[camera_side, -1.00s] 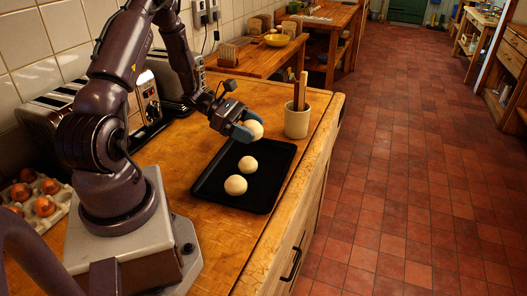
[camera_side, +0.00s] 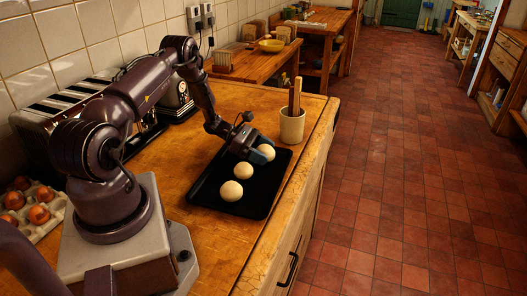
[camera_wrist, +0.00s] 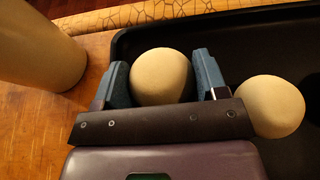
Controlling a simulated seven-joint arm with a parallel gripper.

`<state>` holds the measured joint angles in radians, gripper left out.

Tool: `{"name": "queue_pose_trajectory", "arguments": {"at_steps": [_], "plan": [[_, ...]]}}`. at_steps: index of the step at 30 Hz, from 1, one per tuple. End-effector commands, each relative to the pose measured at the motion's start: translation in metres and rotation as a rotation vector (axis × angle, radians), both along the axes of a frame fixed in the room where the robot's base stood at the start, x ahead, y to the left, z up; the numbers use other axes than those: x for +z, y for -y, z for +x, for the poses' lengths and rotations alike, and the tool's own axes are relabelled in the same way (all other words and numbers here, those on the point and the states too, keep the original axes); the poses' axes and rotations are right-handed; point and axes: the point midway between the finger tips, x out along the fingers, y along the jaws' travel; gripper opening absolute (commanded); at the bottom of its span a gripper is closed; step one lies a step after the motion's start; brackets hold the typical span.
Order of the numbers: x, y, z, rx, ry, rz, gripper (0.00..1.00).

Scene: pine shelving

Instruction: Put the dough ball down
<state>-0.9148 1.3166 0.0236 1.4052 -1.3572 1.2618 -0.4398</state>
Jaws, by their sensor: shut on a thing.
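My gripper (camera_side: 258,156) is shut on a pale round dough ball (camera_side: 267,152), low over the far end of the black tray (camera_side: 266,187). In the wrist view, the held dough ball (camera_wrist: 161,76) sits between my two blue fingers, inside the tray's rim. I cannot tell whether it touches the tray floor. Two other dough balls lie on the tray: a middle one (camera_side: 243,171) close to my gripper and a nearer one (camera_side: 231,191). One of them shows just right of my right finger in the wrist view (camera_wrist: 270,106).
A cream crock (camera_side: 292,126) with wooden utensils stands just beyond the tray; it also shows at the wrist view's left (camera_wrist: 40,45). A toaster (camera_side: 55,115) and an egg carton (camera_side: 35,215) stand on the left. The worktop's edge is right of the tray.

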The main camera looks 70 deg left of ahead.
Motion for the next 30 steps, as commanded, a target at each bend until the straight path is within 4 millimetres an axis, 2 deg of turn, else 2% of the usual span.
{"name": "queue_pose_trajectory", "arguments": {"at_steps": [7,8,9,19,23,30], "plan": [[-0.002,0.0,0.0,0.001,0.0,0.0,0.56],[-0.002,0.0,0.0,0.001,0.001,0.001,0.71],[-0.002,0.0,0.0,0.001,0.001,0.001,0.77],[0.002,0.0,0.0,0.0,0.001,0.001,0.77],[0.008,-0.012,-0.012,0.003,0.001,0.003,0.77],[0.027,-0.043,-0.048,0.006,0.0,0.003,0.77]]}}
